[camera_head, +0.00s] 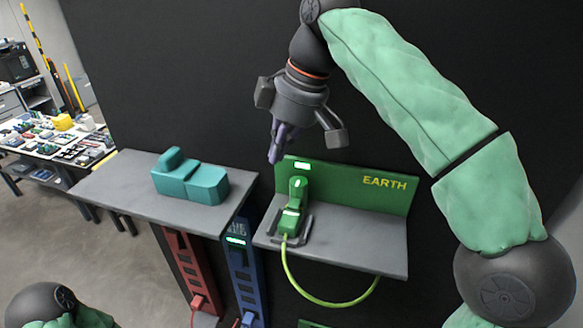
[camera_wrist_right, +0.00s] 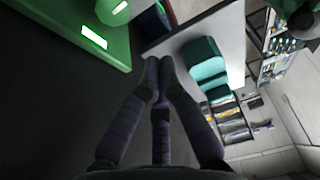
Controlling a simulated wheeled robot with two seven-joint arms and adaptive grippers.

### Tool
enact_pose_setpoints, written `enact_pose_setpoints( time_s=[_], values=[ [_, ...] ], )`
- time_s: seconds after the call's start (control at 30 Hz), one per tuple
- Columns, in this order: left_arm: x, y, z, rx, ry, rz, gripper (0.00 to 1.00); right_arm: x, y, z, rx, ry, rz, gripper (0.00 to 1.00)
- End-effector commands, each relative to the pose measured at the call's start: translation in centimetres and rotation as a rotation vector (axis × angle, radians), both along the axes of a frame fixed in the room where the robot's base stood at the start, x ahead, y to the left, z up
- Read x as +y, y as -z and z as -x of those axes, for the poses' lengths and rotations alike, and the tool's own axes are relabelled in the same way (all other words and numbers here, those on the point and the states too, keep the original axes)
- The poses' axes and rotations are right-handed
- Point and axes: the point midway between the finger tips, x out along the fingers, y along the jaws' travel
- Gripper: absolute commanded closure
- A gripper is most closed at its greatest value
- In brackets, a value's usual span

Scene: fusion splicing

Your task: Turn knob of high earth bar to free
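The green earth panel (camera_head: 385,185) marked "EARTH" stands along the back of a grey shelf, with a lit white patch near its left end. A green clamp-like device (camera_head: 291,218) with a rounded upper part stands in front of it, a yellow-green cable running from its base. I cannot tell which part is the knob. My right gripper (camera_head: 274,158) is above and left of the device, apart from it, fingers pointing down. In the right wrist view its purple fingertips (camera_wrist_right: 160,66) are together with nothing between them; the green panel (camera_wrist_right: 65,25) is at upper left. My left gripper is out of view.
A teal block-like object (camera_head: 190,183) lies on the grey shelf (camera_head: 115,190) at left; it also shows in the wrist view (camera_wrist_right: 205,70). Red (camera_head: 188,262) and blue (camera_head: 242,275) units stand below. A dark wall is behind. A cluttered table (camera_head: 55,145) is far left.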

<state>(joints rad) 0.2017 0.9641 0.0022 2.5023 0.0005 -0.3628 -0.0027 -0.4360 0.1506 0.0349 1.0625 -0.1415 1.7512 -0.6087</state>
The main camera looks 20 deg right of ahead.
Motion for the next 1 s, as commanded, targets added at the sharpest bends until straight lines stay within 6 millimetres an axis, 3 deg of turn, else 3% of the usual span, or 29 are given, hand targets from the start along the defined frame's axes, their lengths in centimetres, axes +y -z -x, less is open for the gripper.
enact_pose_setpoints(
  time_s=[0.17, 0.67, 1.0],
  values=[
    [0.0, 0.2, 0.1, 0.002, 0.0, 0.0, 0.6, 0.3, 1.1, -0.1, 0.001, -0.001, 0.0, 1.0],
    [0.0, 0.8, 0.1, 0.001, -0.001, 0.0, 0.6, 2.8, 9.5, -1.7, 0.004, 0.0, 0.001, 1.0],
    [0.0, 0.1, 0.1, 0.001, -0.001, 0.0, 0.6, -0.3, 9.3, 0.3, -0.001, 0.001, 0.0, 1.0]
  ],
)
